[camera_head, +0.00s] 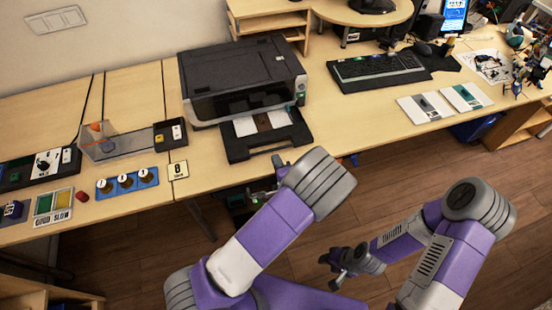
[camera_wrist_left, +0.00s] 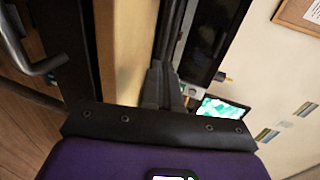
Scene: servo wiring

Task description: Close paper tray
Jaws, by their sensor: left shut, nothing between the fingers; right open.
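The black printer (camera_head: 240,78) stands on the wooden desk. Its paper tray (camera_head: 240,150) sticks out at the front, with white sheets and a dark brown strip on it. My left gripper (camera_head: 279,166) is shut and empty, in front of the tray near the desk's front edge; my arm partly hides it. In the left wrist view its closed fingers (camera_wrist_left: 163,82) point toward dark printer parts, and the printer's lit screen (camera_wrist_left: 222,110) shows to their right. Whether they touch the tray is unclear. My right gripper (camera_head: 338,270) is open and empty, low over the floor.
A keyboard (camera_head: 378,70) and two cards (camera_head: 440,104) lie right of the printer. A clear bin (camera_head: 115,145), a small black box (camera_head: 170,134) and a block with several round knobs (camera_head: 127,182) stand left of it. Bare desk lies between the tray and the cards.

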